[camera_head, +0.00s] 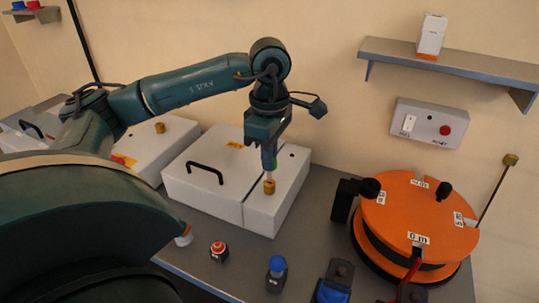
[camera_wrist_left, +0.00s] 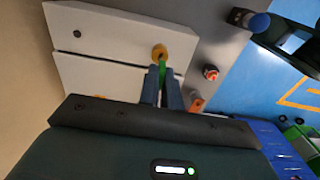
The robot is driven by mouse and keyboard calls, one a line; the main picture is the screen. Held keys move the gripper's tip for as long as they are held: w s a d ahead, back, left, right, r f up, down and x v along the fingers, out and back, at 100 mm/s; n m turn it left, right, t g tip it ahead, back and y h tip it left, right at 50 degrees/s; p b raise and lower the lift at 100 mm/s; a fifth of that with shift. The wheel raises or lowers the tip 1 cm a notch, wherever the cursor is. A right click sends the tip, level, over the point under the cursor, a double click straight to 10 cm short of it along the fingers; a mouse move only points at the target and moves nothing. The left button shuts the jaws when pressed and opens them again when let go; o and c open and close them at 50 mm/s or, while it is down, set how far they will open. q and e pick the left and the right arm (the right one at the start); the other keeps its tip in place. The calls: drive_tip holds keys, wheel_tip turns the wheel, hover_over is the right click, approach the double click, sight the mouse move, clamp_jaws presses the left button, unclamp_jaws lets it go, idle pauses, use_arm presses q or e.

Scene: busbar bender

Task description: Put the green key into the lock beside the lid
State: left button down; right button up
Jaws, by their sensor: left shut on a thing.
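My left gripper (camera_head: 268,150) points down over the white box with the black-handled lid (camera_head: 205,180). It is shut on the green key (camera_head: 273,163), of which only a little shows; the key also shows green between the fingers in the left wrist view (camera_wrist_left: 163,69). The brass lock (camera_head: 269,187) stands on the narrow strip beside the lid, and it shows as a brass ring in the left wrist view (camera_wrist_left: 159,52). The key's lower end is at or just above the lock; I cannot tell whether it is inside. My right gripper is not in view.
An orange reel (camera_head: 420,215) with a crank stands on the right of the grey bench. A red button (camera_head: 218,250) and a blue-topped knob (camera_head: 277,268) are near the front edge. Another white box (camera_head: 165,140) with a brass lock is behind left.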

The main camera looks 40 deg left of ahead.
use_arm(q)
drive_tip(key=shift+f+b, duration=1.55)
drive_tip(key=shift+f, duration=0.15)
drive_tip(key=c, duration=1.5)
unclamp_jaws()
